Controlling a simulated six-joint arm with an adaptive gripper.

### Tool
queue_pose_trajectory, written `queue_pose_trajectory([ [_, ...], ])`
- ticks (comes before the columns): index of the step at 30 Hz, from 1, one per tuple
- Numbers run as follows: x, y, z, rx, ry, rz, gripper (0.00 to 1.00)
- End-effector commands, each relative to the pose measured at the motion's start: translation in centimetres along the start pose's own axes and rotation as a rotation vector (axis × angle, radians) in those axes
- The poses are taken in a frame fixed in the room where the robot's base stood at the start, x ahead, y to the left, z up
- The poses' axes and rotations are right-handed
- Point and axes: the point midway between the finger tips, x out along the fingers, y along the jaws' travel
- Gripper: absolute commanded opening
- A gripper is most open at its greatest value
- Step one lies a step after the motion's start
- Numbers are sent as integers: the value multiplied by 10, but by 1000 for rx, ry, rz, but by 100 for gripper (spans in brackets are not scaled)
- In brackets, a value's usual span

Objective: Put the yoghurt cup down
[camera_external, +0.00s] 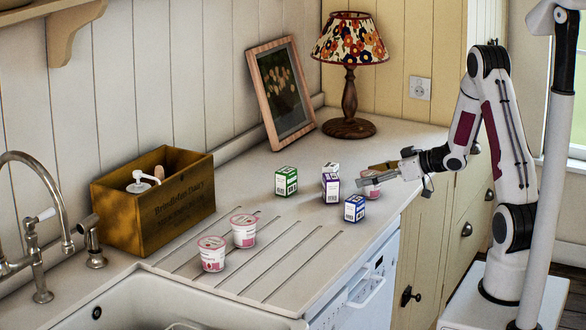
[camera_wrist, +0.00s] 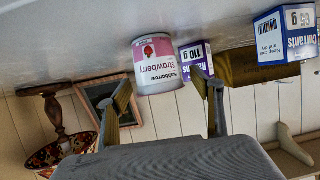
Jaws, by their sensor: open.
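A pink-and-white strawberry yoghurt cup (camera_external: 371,188) stands on the white counter (camera_external: 300,155), near its right edge. My gripper (camera_external: 382,179) is beside it on the right and partly covers it. In the wrist view, which looks upside down, the cup (camera_wrist: 158,66) shows ahead of and between the fingertips of my gripper (camera_wrist: 163,86). The fingers are spread, with space between them and the cup. Two similar cups, one nearer the sink (camera_external: 211,256) and one behind it (camera_external: 244,232), stand on the grooved drainboard.
A green box (camera_external: 286,182), purple box (camera_external: 331,189) and blue box (camera_external: 354,209) stand left of my gripper, with another small box (camera_external: 331,168) behind. A lamp (camera_external: 349,95), picture frame (camera_external: 280,95) and wooden crate (camera_external: 155,205) line the back. The front drainboard has free room.

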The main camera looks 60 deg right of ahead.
Motion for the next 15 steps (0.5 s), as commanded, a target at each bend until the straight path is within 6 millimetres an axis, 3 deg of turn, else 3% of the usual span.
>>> queue_pose_trajectory([
  [3,0,0,0,0,0,0,66],
  [9,0,0,0,0,0,0,20],
  [15,0,0,0,0,1,0,16],
])
